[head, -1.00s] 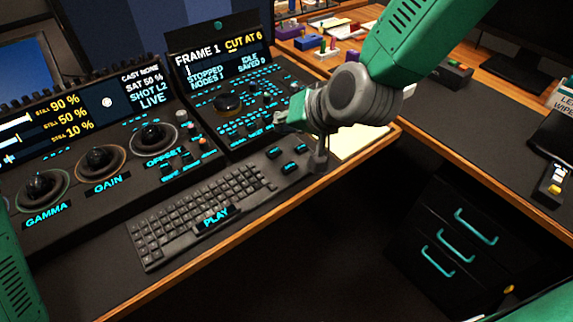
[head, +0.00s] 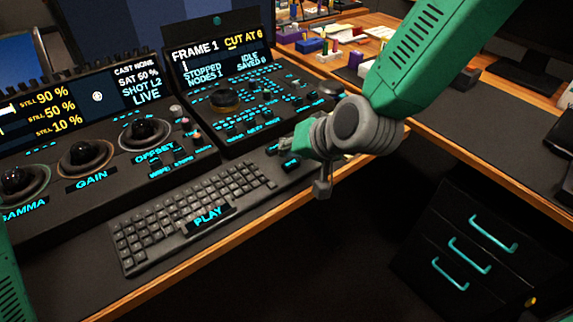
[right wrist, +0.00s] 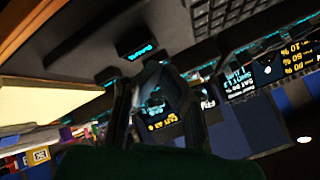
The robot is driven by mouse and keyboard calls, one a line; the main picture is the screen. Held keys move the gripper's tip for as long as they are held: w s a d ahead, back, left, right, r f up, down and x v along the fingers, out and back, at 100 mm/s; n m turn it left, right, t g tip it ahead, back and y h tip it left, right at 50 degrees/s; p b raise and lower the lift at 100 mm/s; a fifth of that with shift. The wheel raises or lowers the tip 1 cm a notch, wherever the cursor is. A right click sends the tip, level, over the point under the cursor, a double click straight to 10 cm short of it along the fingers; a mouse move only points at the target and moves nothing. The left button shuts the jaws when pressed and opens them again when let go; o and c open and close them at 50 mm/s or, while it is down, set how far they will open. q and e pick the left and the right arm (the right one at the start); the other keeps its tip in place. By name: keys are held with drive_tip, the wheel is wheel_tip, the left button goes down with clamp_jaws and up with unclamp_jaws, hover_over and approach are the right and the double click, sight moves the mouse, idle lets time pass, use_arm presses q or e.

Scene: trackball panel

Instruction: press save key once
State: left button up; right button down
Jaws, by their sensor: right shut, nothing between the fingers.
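My right gripper (head: 288,144) is shut and empty. It is low over the small cyan-labelled keys (head: 291,162) to the right of the keyboard, partly covering them; contact cannot be told. The right wrist view shows its dark fingers pointing toward the console, with a cyan-labelled key (right wrist: 136,52) beyond them. I cannot read which of these keys is the save key. The console screen (head: 217,60) reads "IDLE" and "SAVED 0". My left gripper is out of view; only a bit of green arm shows at the left edge.
The keyboard (head: 190,215) with a PLAY label lies in front of the console. Trackballs (head: 84,160) stand to the left, and a dark knob (head: 226,99) sits below the screen. A drawer unit (head: 470,245) is at lower right. A wooden edge borders the desk.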

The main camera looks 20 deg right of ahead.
drive_tip(key=shift+d+f, duration=0.1)
drive_tip(key=shift+d, duration=0.65)
drive_tip(key=shift+a, duration=0.75)
drive_tip(key=shift+d, duration=0.65)
drive_tip(key=shift+a+f, duration=0.25)
drive_tip(key=shift+a, duration=0.6)
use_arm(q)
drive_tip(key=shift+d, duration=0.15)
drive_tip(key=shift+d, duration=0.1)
use_arm(e)
drive_tip(key=shift+d, duration=0.2)
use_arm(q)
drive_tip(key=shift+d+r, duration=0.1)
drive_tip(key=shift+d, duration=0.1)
use_arm(e)
drive_tip(key=shift+d+f, duration=0.1)
drive_tip(key=shift+d, duration=0.1)
